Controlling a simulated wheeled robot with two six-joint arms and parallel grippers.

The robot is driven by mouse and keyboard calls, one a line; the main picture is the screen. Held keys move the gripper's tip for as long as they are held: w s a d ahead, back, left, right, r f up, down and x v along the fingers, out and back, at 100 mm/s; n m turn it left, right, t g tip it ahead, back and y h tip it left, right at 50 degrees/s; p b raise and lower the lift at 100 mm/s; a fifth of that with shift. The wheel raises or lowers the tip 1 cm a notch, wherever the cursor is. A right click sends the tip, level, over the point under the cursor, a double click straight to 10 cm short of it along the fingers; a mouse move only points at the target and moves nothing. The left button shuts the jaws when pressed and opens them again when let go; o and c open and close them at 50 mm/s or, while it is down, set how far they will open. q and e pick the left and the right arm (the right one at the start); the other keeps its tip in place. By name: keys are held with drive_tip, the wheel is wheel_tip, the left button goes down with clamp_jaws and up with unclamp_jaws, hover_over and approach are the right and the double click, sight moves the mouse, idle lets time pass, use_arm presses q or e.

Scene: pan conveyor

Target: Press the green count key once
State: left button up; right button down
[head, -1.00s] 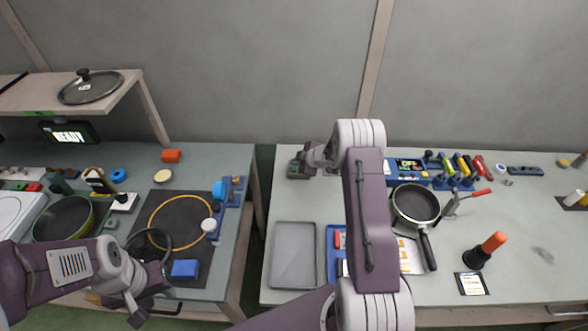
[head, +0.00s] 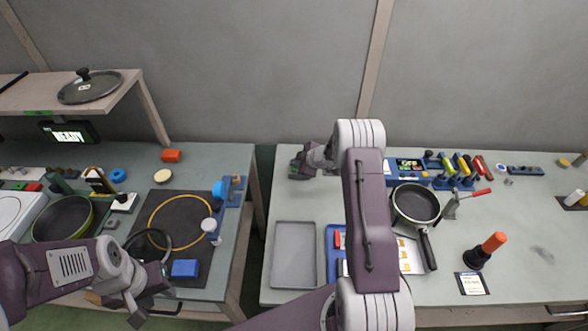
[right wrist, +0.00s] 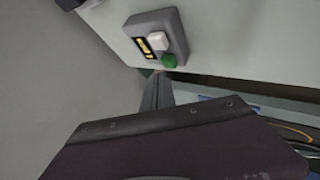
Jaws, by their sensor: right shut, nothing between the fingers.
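A grey box with a small yellow-lit display (right wrist: 152,45), a white key (right wrist: 158,40) and a round green count key (right wrist: 169,61) shows in the right wrist view. In the head view the box is at the left back of the right-hand table, mostly hidden by my right gripper (head: 300,165). My right gripper is shut and empty; in the right wrist view its fingertips (right wrist: 158,78) end just beside the green key. I cannot tell whether they touch it. My left gripper (head: 140,300) hangs at the front of the left-hand table, away from the box; its jaws are unclear.
A grey tray (head: 295,254) lies at the front left of the right-hand table. A pan (head: 415,205) and a red-handled tool (head: 450,208) stand to the right of my arm. A gap separates the two tables. The left-hand table holds a green pan (head: 62,220) and a blue block (head: 185,269).

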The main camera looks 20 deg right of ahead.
sight(296, 170)
drive_tip(key=shift+f, duration=0.25)
drive_tip(key=shift+f+b, duration=0.35)
drive_tip(key=shift+f, duration=0.15)
idle(0.5)
idle(0.3)
drive_tip(key=shift+r+p, duration=0.9)
drive_tip(key=shift+p, duration=0.1)
wheel_tip(296, 170, up, 5)
drive_tip(key=p, duration=0.5)
drive_tip(key=shift+r, duration=0.1)
